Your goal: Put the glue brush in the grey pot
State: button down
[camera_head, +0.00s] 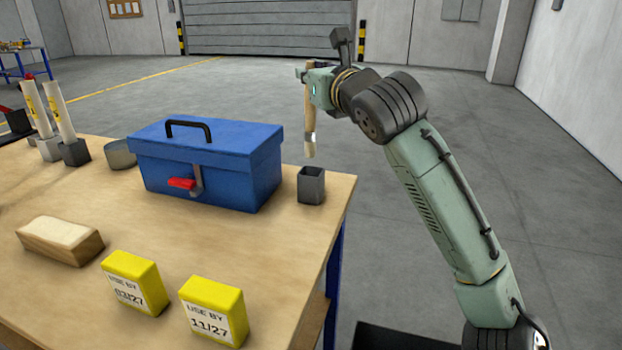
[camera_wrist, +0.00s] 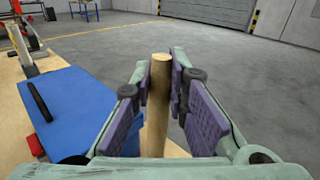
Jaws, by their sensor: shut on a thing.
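The glue brush (camera_head: 310,127) has a wooden handle, a metal band and pale bristles. My gripper (camera_head: 306,80) is shut on its handle and holds it upright, bristles down. In the wrist view the handle (camera_wrist: 158,105) stands between the purple finger pads of my gripper (camera_wrist: 160,98). The grey pot (camera_head: 311,186) is a small square open-topped pot near the table's right edge. In the head view the bristle tips are just above the pot's rim and appear apart from it. How they line up in depth I cannot tell. The pot is not visible in the wrist view.
A blue toolbox (camera_head: 206,165) with a red latch stands left of the pot; it also shows in the wrist view (camera_wrist: 75,105).

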aim_at(312, 123)
notch_tip(312, 123, down, 10)
jog(key=shift+r+p, duration=0.15)
jog(key=shift+p, duration=0.3)
jog(key=shift+f, duration=0.2)
jog(key=c, duration=1.6)
grip_release()
jog(key=shift+r, duration=0.1)
jog(key=shift+r, duration=0.25)
jog(key=b+v, duration=0.3)
jog(key=v, duration=0.9)
jog(key=shift+f, duration=0.1)
